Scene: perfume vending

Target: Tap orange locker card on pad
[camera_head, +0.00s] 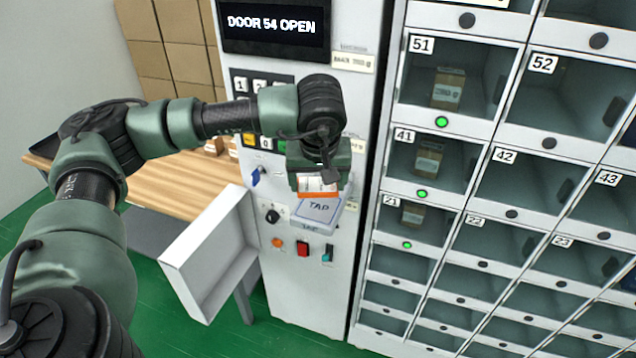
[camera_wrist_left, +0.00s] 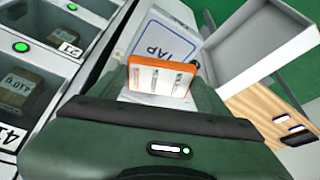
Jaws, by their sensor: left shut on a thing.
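My left gripper (camera_head: 318,178) is shut on the orange card (camera_head: 318,193), which has a white printed face. The card hangs below the fingers, just above or at the white TAP pad (camera_head: 321,210) on the machine's front. In the left wrist view the orange card (camera_wrist_left: 162,78) stands in front of the TAP pad (camera_wrist_left: 165,45) and overlaps it. I cannot tell whether they touch. The display (camera_head: 273,24) reads DOOR 54 OPEN. My right gripper is in neither view.
A white open tray or door (camera_head: 212,255) juts out left of the pad. A wooden table (camera_head: 190,180) stands behind it. Numbered lockers (camera_head: 470,150) fill the right side; those numbered 51, 41 and 21 hold boxes and show green lights. Knobs and buttons (camera_head: 302,249) sit below the pad.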

